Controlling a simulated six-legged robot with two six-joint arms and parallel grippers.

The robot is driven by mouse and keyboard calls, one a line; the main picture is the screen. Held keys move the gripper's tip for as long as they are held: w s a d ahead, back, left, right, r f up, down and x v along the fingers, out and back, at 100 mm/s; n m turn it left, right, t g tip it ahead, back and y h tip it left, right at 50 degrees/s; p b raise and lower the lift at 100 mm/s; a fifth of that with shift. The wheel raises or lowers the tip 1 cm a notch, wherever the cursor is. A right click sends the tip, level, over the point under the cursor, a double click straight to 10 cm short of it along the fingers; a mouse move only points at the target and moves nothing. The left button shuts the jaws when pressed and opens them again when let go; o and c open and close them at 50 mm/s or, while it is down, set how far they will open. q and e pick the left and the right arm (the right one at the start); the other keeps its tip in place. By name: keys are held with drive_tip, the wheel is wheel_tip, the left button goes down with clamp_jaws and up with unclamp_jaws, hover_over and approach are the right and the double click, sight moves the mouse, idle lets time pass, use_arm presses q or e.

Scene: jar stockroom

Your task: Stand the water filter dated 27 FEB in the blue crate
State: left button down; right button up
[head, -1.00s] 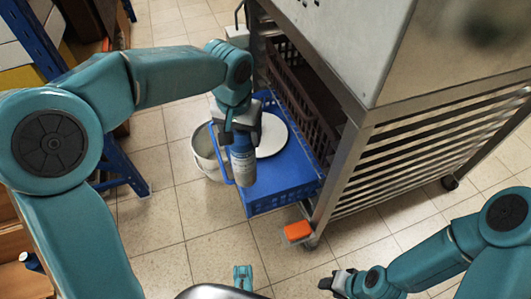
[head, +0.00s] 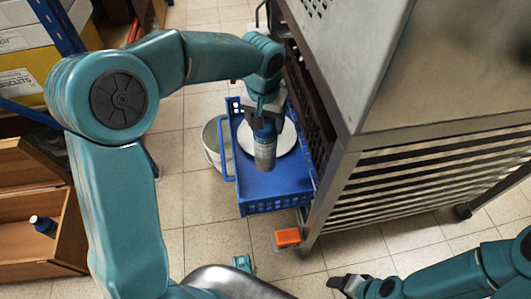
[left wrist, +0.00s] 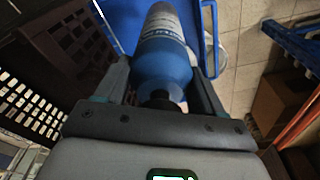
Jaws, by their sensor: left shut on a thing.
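My left gripper (head: 264,115) is shut on a blue and grey cylindrical water filter (head: 265,150). It holds the filter over the blue crate (head: 262,208), in front of a round white plate-like thing (head: 285,140) in the crate. In the left wrist view the filter (left wrist: 165,50) sits between the two fingers, its dark neck toward the palm. I cannot read a date on its label, and whether its base touches the crate floor cannot be told. My right gripper (head: 347,284) is at the bottom right, away from the crate; its jaw opening is unclear.
A metal rack (head: 400,190) stands right of the crate, with an orange block (head: 287,237) at its foot. A white bucket (head: 212,150) is left of the crate. A wooden bin (head: 60,240) at the left holds another dark bottle (head: 43,225).

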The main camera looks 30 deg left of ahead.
use_arm(q)
wheel_tip(320, 180, down, 21)
drive_tip(key=w+a+n+b, duration=0.1)
drive_tip(key=a+b, duration=0.1)
drive_tip(key=b, duration=0.3)
drive_tip(key=shift+w+a+r, duration=0.15)
drive_tip(key=shift+a+r, duration=0.05)
drive_tip(key=shift+a, duration=0.15)
drive_tip(key=shift+f+b, duration=0.1)
drive_tip(key=shift+b, duration=0.25)
drive_tip(key=shift+c, duration=0.6)
unclamp_jaws()
